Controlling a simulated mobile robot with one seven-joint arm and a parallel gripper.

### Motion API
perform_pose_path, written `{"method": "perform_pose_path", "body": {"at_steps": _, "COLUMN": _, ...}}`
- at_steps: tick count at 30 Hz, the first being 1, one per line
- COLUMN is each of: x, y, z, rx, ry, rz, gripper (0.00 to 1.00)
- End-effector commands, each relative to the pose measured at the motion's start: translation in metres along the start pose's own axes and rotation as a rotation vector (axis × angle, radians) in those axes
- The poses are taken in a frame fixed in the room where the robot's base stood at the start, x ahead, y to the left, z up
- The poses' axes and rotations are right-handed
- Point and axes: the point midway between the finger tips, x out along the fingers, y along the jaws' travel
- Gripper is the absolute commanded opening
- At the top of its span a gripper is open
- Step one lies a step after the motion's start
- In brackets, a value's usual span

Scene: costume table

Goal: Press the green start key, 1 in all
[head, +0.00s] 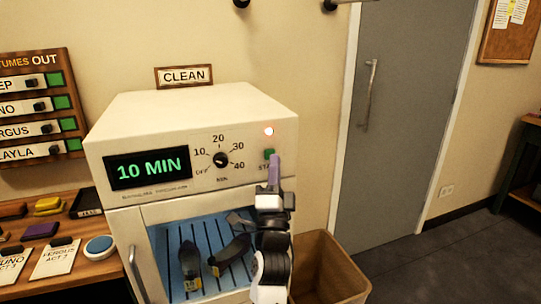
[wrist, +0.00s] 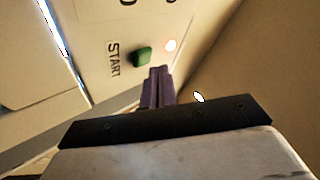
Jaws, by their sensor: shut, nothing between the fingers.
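The green start key (head: 269,153) is on the front panel of a cream cabinet (head: 150,112), right of the dial. It also shows in the wrist view (wrist: 142,56), with the word START beside it. My gripper (head: 273,160) is shut and empty, its purple fingers pointing at the panel by the key's lower right. In the wrist view its fingertips (wrist: 158,70) appear just beside the key; I cannot tell whether they touch it. The display (head: 148,168) reads 10 MIN. The dial (head: 221,160) has marks from OFF to 40.
Dark shoes (head: 228,250) lie on the blue slatted floor inside the cabinet, behind its window. A brown bin (head: 328,268) stands to the right. A wooden table (head: 75,262) with tags and small items is at the left. A grey door (head: 410,120) is behind at the right.

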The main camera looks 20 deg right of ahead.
Motion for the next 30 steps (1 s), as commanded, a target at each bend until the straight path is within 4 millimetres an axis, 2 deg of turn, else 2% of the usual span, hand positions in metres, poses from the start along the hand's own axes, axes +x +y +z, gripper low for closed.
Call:
{"method": "perform_pose_path", "body": {"at_steps": 9, "x": -0.002, "y": -0.001, "z": -0.001, "rx": 0.000, "ry": 0.000, "rz": 0.001, "gripper": 0.00}}
{"method": "perform_pose_path", "body": {"at_steps": 22, "x": -0.030, "y": -0.021, "z": -0.021, "rx": 0.000, "ry": 0.000, "rz": 0.001, "gripper": 0.00}}
{"method": "perform_pose_path", "body": {"at_steps": 30, "x": -0.035, "y": -0.025, "z": -0.025, "rx": 0.000, "ry": 0.000, "rz": 0.001, "gripper": 0.00}}
